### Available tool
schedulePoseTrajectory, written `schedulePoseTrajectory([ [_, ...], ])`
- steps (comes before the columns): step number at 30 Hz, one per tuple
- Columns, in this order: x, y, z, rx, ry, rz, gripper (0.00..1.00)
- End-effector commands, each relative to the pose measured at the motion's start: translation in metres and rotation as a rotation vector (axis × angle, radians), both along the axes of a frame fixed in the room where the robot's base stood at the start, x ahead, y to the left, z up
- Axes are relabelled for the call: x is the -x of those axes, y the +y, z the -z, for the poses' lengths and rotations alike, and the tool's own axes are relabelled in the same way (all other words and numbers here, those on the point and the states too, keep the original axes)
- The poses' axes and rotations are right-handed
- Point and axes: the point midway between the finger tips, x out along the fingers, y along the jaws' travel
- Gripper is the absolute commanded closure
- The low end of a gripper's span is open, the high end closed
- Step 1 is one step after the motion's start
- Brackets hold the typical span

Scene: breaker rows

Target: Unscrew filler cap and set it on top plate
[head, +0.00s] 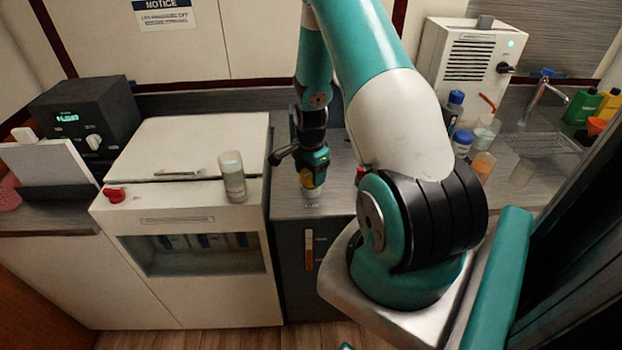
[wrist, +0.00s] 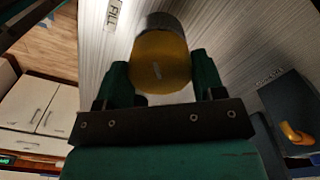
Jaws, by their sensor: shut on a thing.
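A grey cylindrical neck (wrist: 163,22) is directly behind the cap, beside a FILL label. I cannot tell whether the cap is loose on the neck. In the head view, my gripper (head: 308,177) points down over the grey top plate (head: 338,197) of the dark cabinet, with the cap (head: 305,182) partly hidden and the pale neck (head: 313,194) just below it.
A cream unit (head: 200,135) stands left of the cabinet, with a clear jar (head: 233,175) near its right edge. Bottles and cups, including a blue-capped bottle (head: 453,110), stand to the right. A yellow-orange handle (wrist: 292,132) shows at the wrist view's right.

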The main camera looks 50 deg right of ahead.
Motion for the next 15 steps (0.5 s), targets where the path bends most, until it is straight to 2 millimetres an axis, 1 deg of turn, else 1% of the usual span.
schedulePoseTrajectory([
  [1,0.000,0.000,-0.004,0.000,0.000,0.000,0.58],
  [15,0.000,0.000,-0.024,0.000,0.001,0.001,0.58],
])
